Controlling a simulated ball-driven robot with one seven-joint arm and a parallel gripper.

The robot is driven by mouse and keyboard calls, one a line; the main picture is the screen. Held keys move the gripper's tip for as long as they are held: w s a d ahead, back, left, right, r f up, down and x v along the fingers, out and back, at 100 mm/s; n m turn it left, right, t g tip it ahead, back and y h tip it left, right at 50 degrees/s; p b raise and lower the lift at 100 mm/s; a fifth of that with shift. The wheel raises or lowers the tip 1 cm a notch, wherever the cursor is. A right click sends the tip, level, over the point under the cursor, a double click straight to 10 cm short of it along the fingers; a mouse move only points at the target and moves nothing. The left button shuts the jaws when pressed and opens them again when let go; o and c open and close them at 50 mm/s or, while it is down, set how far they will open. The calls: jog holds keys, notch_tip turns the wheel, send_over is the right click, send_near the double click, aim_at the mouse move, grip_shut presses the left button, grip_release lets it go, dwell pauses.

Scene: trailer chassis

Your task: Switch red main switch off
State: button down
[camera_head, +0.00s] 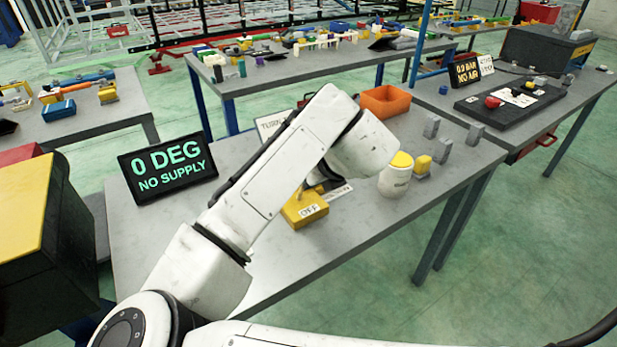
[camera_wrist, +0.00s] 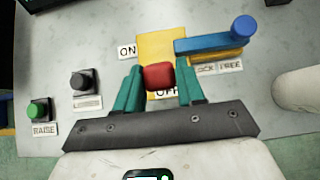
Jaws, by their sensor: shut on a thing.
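The red main switch (camera_wrist: 160,78) is a red knob on a yellow plate (camera_wrist: 160,45) in the wrist view. My gripper (camera_wrist: 160,70) has its teal fingers on either side of the red knob and is shut on it. An ON label (camera_wrist: 127,51) lies to the left of the plate, and an OFF label (camera_wrist: 167,93) lies just below the knob, partly covered. Which position the knob is set to I cannot tell.
A blue lever (camera_wrist: 212,43) stands close right of the switch. Black (camera_wrist: 83,80) and green (camera_wrist: 38,110) buttons are at left. A display (camera_head: 168,170) reads "0 DEG NO SUPPLY". A white, yellow-topped pot (camera_head: 393,185), grey blocks and an orange bin (camera_head: 385,101) stand to the right.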

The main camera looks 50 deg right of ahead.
jog(key=shift+s+a+f, duration=0.15)
jog(key=shift+s+f, duration=0.15)
jog(key=shift+s, duration=0.3)
jog(key=c, duration=0.8)
grip_release()
jog(key=shift+o, duration=0.2)
jog(key=v, duration=1)
jog(key=shift+s+r, duration=0.25)
jog(key=shift+r, duration=0.05)
jog(key=shift+a, duration=0.1)
